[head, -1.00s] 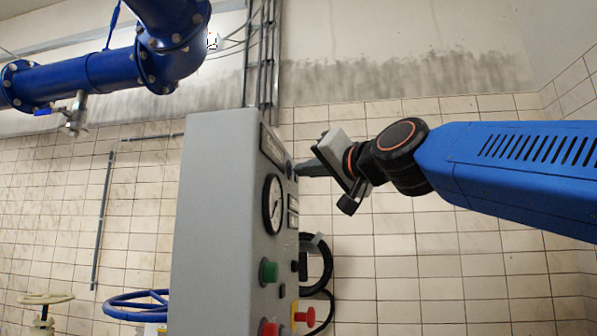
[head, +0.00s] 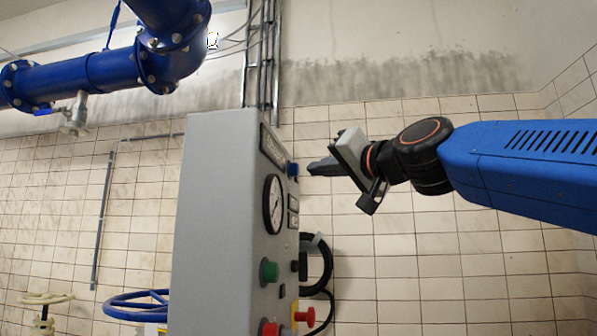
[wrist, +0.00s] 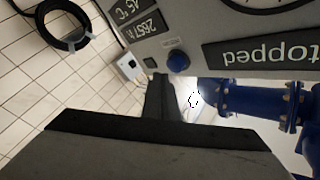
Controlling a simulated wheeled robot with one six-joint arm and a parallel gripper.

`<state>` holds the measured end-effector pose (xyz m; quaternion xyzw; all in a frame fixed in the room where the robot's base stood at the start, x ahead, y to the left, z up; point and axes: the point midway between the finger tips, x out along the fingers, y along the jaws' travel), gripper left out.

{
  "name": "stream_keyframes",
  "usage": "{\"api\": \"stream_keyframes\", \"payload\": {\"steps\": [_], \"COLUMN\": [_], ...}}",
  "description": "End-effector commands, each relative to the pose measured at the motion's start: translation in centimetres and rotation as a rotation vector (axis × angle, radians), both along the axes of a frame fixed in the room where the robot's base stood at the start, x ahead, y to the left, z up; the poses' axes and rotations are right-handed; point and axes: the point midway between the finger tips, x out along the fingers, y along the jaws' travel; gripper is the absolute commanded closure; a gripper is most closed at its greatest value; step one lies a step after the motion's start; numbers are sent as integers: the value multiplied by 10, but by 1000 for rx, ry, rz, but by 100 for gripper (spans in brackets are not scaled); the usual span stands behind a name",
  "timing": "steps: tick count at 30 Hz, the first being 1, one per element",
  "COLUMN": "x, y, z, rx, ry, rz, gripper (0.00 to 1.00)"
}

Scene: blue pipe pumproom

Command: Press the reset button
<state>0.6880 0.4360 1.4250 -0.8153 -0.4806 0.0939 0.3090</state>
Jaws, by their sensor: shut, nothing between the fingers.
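A blue round button (head: 293,169) sits high on the front face of the grey control cabinet (head: 215,230), near its right edge. In the wrist view the blue button (wrist: 178,62) sits beside a small label too blurred to read; I take it for the reset button. My gripper (head: 309,168) is shut and empty, its fingertips a small gap to the right of the button in the head view. In the wrist view my fingertips (wrist: 160,80) are just below and left of the button. A display (wrist: 262,52) there reads "Stopped", upside down.
The cabinet also carries a round gauge (head: 273,204), a green button (head: 268,271), a red button (head: 268,328) and a red mushroom knob (head: 306,317). A black hose (head: 322,265) loops beside it.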

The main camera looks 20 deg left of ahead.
Motion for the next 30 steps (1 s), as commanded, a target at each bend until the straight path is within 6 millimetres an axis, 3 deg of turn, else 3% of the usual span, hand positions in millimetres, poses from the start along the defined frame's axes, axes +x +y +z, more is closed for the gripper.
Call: {"api": "stream_keyframes", "payload": {"steps": [15, 30], "x": [9, 9], "y": [-37, -39], "z": [0, 0], "rx": [0, 0], "ry": [0, 0], "rz": [-1, 0], "gripper": [100, 100]}}
